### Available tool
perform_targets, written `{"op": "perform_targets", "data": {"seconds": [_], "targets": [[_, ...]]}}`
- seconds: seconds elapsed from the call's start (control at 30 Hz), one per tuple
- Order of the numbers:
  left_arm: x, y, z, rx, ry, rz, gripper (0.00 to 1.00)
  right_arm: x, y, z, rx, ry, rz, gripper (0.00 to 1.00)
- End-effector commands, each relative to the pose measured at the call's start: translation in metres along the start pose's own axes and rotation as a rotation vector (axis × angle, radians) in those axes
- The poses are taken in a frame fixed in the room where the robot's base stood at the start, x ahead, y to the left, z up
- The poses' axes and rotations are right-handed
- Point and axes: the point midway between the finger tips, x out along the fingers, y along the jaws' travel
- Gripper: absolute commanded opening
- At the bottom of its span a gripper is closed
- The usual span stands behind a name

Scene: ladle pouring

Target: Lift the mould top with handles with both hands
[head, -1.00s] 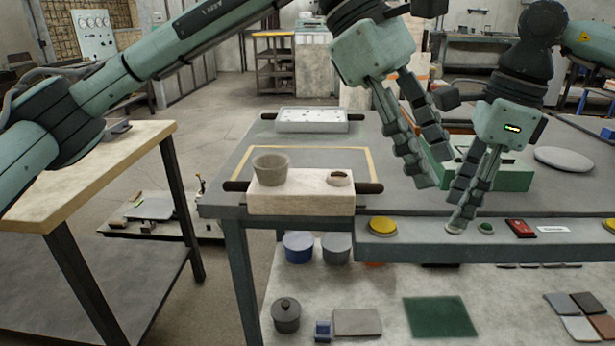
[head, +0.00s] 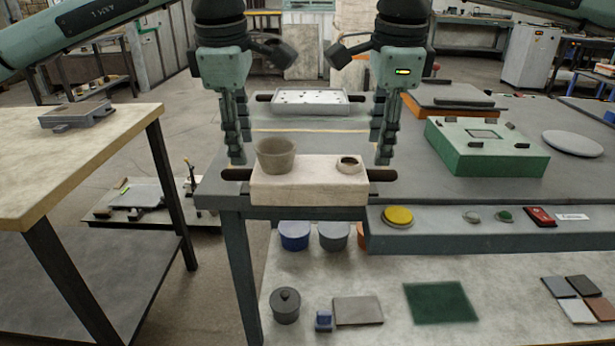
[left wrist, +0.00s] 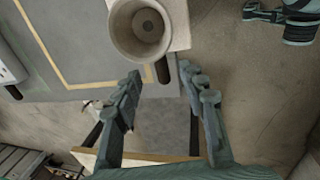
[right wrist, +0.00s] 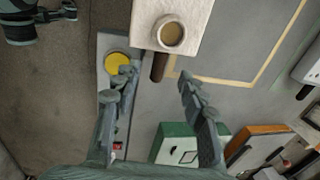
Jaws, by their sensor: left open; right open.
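The mould top (head: 308,186) is a pale block on the grey table, with a dark handle (head: 238,175) at its left end and another dark handle (head: 382,175) at its right end. A grey cup (head: 276,156) and a small round opening (head: 348,165) are on its top. My left gripper (head: 237,160) is open, pointing down by the left handle; in the left wrist view that handle (left wrist: 162,70) lies between the fingertips. My right gripper (head: 383,160) is open by the right handle; in the right wrist view that handle (right wrist: 158,66) lies between the fingertips. Neither grips anything.
A white tray (head: 310,104) with dark end handles sits farther back. A green box (head: 485,150) and a round grey plate (head: 572,144) are to the right. A front ledge holds a yellow button (head: 398,216). A wooden-topped table (head: 75,165) stands at left.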

Motion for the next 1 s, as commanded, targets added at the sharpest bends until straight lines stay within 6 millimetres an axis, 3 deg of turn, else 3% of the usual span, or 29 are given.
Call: {"op": "perform_targets", "data": {"seconds": [0.2, 0.4, 0.8, 1.0], "targets": [[0.036, -0.001, 0.000, 0.001, 0.000, -0.003, 0.41, 0.035, 0.001, 0.000, 0.000, 0.001, 0.002, 0.42], [0.058, -0.001, 0.000, 0.001, 0.000, -0.002, 0.41, 0.059, 0.001, 0.000, 0.000, 0.000, 0.002, 0.42], [0.065, 0.000, 0.000, 0.001, -0.001, 0.000, 0.41, 0.065, 0.000, 0.000, 0.000, -0.001, 0.000, 0.42], [0.065, 0.000, 0.000, 0.001, -0.001, -0.001, 0.18, 0.065, 0.000, 0.000, 0.000, -0.001, 0.000, 0.18]]}}
